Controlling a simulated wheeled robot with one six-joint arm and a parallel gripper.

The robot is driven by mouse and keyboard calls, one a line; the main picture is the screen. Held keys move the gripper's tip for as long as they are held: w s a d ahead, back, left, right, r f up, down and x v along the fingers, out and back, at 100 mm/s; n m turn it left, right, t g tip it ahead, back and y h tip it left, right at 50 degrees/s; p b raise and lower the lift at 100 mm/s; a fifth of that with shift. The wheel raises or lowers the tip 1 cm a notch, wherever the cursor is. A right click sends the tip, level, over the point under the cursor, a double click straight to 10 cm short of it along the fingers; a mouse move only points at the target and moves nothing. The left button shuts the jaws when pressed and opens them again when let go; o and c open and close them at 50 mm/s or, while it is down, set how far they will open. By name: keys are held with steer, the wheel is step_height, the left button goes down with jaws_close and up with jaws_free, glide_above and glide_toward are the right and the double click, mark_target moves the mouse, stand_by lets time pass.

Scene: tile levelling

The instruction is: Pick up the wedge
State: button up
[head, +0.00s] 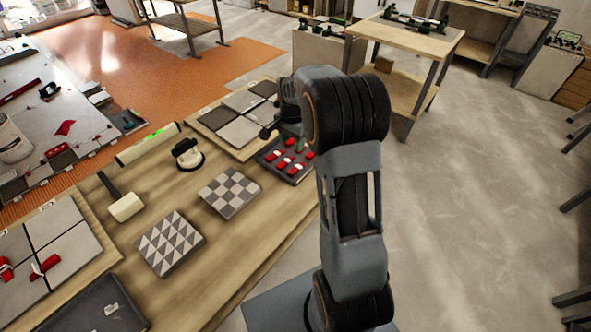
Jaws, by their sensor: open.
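Several small red wedges lie in a dark tray (272,168) on the wooden workbench, with a green piece among them. One red wedge (279,167) is near the middle of the tray. My gripper (269,117) is open above the tray's far side, over the edge of the grey tile panel. It looks empty and apart from the wedges. My arm hides part of the gripper and the tray's right side.
The bench (215,250) also holds a grey tile panel (240,118), a checkered tile (231,192), a triangle-patterned tile (170,243), a white-headed mallet (126,206), a suction cup (187,154) and a level (147,143). Another panel (75,235) with red pieces lies left.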

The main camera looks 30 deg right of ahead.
glide_above(293, 171)
steer(key=shift+m, duration=0.3)
step_height(293, 171, down, 8)
steer(key=shift+d+f, duration=0.1)
steer(key=shift+f, duration=0.05)
steer(key=shift+f+p, duration=0.75)
steer(key=shift+f, duration=2.5)
steer(key=shift+c, duration=0.3)
steer(key=shift+w, duration=0.1)
steer(key=c, duration=0.9)
